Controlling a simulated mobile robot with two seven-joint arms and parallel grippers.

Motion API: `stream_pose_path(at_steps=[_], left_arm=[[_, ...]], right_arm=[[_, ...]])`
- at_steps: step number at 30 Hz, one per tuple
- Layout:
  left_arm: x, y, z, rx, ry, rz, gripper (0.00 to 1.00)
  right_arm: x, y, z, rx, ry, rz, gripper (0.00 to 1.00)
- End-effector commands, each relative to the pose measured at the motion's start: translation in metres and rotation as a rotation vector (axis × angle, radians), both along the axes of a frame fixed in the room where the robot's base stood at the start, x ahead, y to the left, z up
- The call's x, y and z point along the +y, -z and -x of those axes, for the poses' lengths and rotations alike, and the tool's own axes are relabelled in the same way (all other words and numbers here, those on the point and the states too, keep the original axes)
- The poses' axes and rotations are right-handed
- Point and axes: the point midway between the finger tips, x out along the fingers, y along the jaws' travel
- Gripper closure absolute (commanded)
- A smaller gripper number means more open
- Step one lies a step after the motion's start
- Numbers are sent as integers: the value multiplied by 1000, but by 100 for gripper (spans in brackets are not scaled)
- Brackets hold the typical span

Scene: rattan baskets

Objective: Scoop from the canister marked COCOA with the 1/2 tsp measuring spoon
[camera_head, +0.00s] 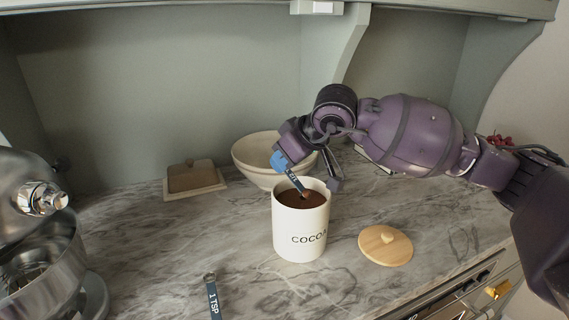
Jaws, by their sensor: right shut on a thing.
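The white canister marked COCOA (288,238) stands upright and open on the marble counter, with brown cocoa (296,201) showing inside near its rim. My right gripper (286,164) is just above the back left of the canister's mouth, shut on a dark blue measuring spoon (294,180). The spoon slants down to the right, its lower end inside the canister's mouth at the cocoa; its bowl is hard to make out and its marking is too small to read. A spoon marked 1 TSP (213,298) lies at the counter's front. My left gripper is not in view.
A round wooden lid (385,246) lies right of the canister. A cream bowl (247,152) stands close behind it, and a butter dish (193,180) sits farther left. A stand mixer (40,240) fills the left edge.

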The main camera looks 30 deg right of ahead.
Motion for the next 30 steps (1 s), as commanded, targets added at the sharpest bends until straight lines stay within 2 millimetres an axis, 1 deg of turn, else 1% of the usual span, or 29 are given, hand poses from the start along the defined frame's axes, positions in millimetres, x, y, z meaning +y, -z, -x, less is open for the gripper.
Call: stream_pose_path(at_steps=[9,13,24,30], left_arm=[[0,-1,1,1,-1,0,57],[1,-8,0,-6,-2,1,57],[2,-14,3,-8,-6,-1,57],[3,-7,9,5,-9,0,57]], right_arm=[[0,-14,0,-1,1,0,100],[3,-19,-6,81,1,42,100],[10,-24,-18,303,0,154,100],[11,-14,-21,420,0,212,100]])
